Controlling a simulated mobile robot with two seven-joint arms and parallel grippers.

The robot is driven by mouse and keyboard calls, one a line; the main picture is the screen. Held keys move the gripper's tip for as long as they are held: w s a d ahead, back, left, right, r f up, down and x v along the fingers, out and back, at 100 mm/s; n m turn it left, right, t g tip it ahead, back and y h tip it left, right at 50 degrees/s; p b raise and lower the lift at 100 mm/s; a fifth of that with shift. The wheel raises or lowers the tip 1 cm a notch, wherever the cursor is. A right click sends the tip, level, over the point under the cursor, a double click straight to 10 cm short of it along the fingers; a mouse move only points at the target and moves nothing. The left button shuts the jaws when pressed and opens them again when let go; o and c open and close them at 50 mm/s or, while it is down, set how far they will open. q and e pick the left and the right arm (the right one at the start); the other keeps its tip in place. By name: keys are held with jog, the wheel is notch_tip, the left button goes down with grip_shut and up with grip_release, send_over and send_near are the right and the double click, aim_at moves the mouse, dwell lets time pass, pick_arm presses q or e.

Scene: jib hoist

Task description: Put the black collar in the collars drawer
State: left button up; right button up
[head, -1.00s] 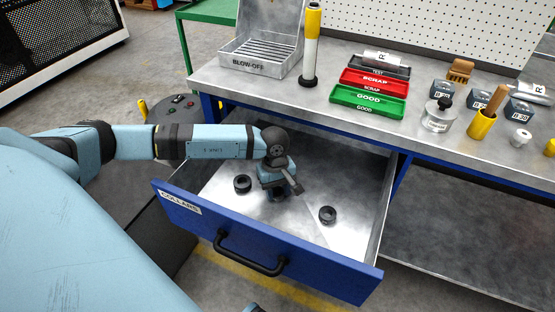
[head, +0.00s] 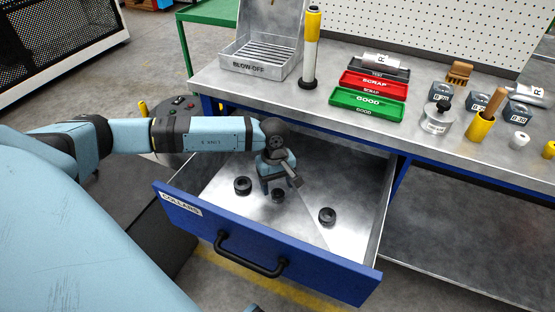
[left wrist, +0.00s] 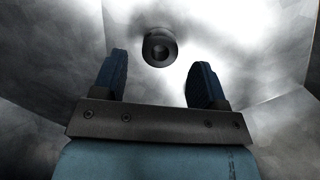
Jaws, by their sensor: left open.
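The blue collars drawer (head: 318,262) is pulled open, with a "COLLARS" label on its front. Three black collars lie inside: one at the left (head: 243,186), one in the middle (head: 278,195) and one at the right (head: 327,215). My left gripper (head: 277,190) is over the drawer, pointing down, close above the middle collar. In the left wrist view, a black collar (left wrist: 159,47) lies on the drawer floor beyond the open, empty fingers (left wrist: 157,82). It is apart from both fingers. My right gripper is not in view.
The workbench above the drawer holds a blow-off tray (head: 262,62), a yellow-and-white cylinder (head: 310,50), red scrap (head: 374,83) and green good (head: 366,103) trays, and several small items at the right.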

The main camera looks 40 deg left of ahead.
pick_arm(q)
notch_tip(320, 180, up, 9)
jog(key=a+p, duration=0.1)
jog(key=shift+w, duration=0.35)
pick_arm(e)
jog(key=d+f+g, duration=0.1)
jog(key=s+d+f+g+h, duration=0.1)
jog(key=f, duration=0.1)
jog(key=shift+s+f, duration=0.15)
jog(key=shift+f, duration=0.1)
pick_arm(q)
jog(key=shift+a, duration=0.1)
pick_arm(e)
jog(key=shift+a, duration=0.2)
